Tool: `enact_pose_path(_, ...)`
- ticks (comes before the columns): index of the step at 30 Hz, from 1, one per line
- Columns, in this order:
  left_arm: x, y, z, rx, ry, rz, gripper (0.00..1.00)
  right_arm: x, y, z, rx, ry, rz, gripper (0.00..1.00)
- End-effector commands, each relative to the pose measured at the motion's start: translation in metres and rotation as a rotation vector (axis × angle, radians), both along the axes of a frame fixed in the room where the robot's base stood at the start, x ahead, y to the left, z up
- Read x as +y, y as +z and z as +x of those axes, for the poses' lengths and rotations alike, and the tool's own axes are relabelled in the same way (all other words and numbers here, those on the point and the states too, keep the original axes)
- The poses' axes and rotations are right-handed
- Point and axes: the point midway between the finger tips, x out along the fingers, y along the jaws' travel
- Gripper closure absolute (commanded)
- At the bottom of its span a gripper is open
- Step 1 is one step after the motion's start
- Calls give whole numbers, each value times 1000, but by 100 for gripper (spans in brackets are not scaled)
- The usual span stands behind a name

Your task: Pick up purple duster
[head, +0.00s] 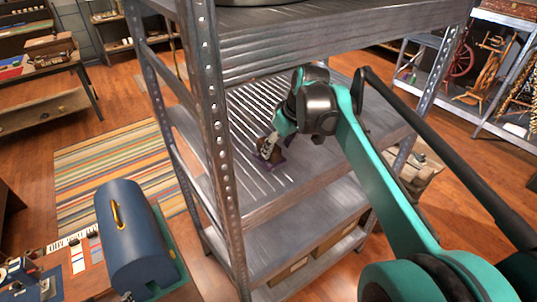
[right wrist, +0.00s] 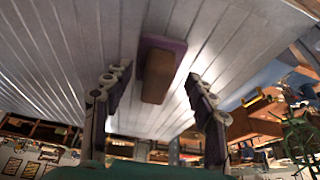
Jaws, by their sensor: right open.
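The purple duster (right wrist: 157,70) lies on the metal shelf (right wrist: 60,75). In the right wrist view it has a brown block on a purple pad. My right gripper (right wrist: 157,92) is open, with one finger to either side of the duster's line and a clear gap to each. In the head view the right gripper (head: 267,147) is low over the slatted shelf, and a little purple of the duster (head: 277,164) shows by the fingertips. The gripper partly hides the duster there. My left gripper is not in view.
Metal uprights (head: 212,120) and an upper shelf (head: 290,50) frame the slatted shelf around my right arm. Boxes (head: 292,272) sit on the lowest shelf. A blue case (head: 130,240) stands on a table at lower left. A striped rug (head: 110,165) lies on the floor.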

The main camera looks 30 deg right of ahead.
Motion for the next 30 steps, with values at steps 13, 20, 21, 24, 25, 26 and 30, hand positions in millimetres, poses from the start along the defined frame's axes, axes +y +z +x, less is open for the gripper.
enact_pose_path(13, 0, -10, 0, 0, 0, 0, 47, 6, -28, 41, -1, 0, 0, 43)
enact_pose_path(20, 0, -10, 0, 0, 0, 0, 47, 6, -28, 41, -1, 0, 0, 51)
enact_pose_path(21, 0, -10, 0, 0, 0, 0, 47, 6, -28, 41, -1, 0, 0, 62)
enact_pose_path(24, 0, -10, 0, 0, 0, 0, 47, 6, -28, 41, -1, 0, 0, 88)
enact_pose_path(25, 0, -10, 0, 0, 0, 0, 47, 6, -28, 41, -1, 0, 0, 96)
enact_pose_path(26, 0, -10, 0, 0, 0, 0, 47, 6, -28, 41, -1, 0, 0, 100)
enact_pose_path(30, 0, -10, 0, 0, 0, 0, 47, 6, -28, 41, -1, 0, 0, 100)
